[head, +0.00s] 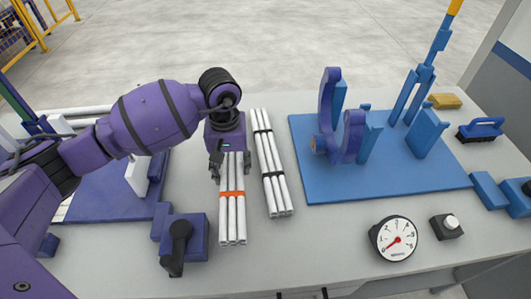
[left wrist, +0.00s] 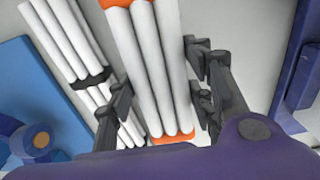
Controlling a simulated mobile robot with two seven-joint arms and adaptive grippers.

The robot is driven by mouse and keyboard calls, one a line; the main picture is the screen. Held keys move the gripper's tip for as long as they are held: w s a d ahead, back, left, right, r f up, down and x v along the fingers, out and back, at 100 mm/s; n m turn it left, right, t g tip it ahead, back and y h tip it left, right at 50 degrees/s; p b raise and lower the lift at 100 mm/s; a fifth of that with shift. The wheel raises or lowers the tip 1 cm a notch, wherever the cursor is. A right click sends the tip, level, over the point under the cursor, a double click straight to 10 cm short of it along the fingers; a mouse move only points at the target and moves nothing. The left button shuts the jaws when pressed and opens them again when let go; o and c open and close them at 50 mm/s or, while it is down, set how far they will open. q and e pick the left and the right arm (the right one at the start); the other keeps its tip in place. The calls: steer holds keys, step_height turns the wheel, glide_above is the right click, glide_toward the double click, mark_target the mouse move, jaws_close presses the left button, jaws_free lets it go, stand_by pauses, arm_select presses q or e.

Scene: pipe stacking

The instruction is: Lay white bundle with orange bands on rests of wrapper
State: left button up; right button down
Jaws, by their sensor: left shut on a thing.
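The white bundle with orange bands (head: 232,213) is several white pipes side by side on the grey table, one orange band showing in the head view. My left gripper (head: 231,165) is over its far end, fingers on both sides. In the left wrist view the bundle (left wrist: 153,70) runs between the fingers (left wrist: 163,100), with an orange band at each visible end. The wrapper on the right has a purple C-shaped ring (head: 327,100) and blue upright rests (head: 425,130) on a blue base plate (head: 430,180). My right gripper is not in view.
A white bundle with black bands (head: 272,165) lies close beside, on the right. A blue clamp-like block (head: 185,240) stands at left. A dial gauge (head: 394,240), a black button box (head: 447,227) and a blue-handled brush (head: 481,130) are at right.

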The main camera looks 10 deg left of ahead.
mark_target(234, 173)
arm_select(q)
steer(key=shift+w+f, duration=0.65)
steer(key=shift+f, duration=0.2)
step_height(234, 173, down, 2)
steer(key=shift+f, duration=0.7)
steer(key=o, duration=1.4)
steer(key=shift+o, duration=0.3)
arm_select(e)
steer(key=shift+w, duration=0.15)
arm_select(q)
steer(key=shift+r, duration=0.1)
